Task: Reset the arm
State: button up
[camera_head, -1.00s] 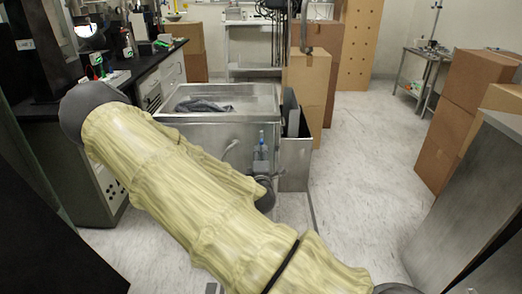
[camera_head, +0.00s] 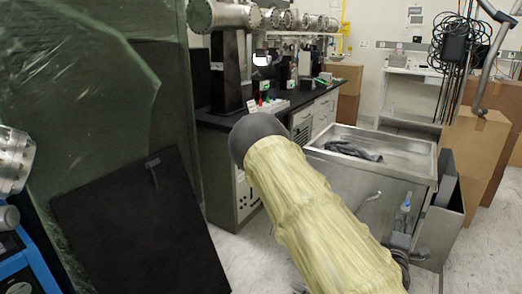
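My arm, wrapped in a pale yellow sleeve with a dark rounded joint, reaches from the bottom edge up to the middle of the head view. My gripper is not visible in this view, so its state and anything in it are hidden. The arm covers part of the floor and the lower front of the steel sink cart (camera_head: 350,175).
A black bench (camera_head: 275,110) with equipment stands behind the arm. A dark panel (camera_head: 140,225) leans at the left, near green sheeting (camera_head: 90,80) and a blue machine (camera_head: 25,270). Cardboard boxes (camera_head: 475,150) stand at the right. Some floor (camera_head: 250,255) is clear.

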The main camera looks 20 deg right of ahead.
jog(key=s+a+f+m+g+y+p, duration=0.35)
jog(key=s+a+f, duration=0.4)
jog(key=f, duration=0.25)
jog(key=s+a+f+m+g+y+p, duration=0.2)
jog(key=s+a+f+g+y+p, duration=0.15)
jog(key=s+a+f, duration=0.45)
jog(key=s+a+f+m+g+y+p, duration=0.1)
jog(key=s+a+f+g+y+p, duration=0.1)
jog(key=s+a, duration=0.4)
jog(key=s+a+f+m+g+y+p, duration=0.2)
jog(key=s+a, duration=0.5)
jog(key=a, duration=1)
jog(key=f+g+y, duration=0.1)
jog(key=y, duration=0.1)
jog(key=shift+s+f+y, duration=0.15)
jog(key=shift+s+y, duration=0.15)
jog(key=shift+d+m, duration=0.1)
jog(key=shift+m, duration=0.25)
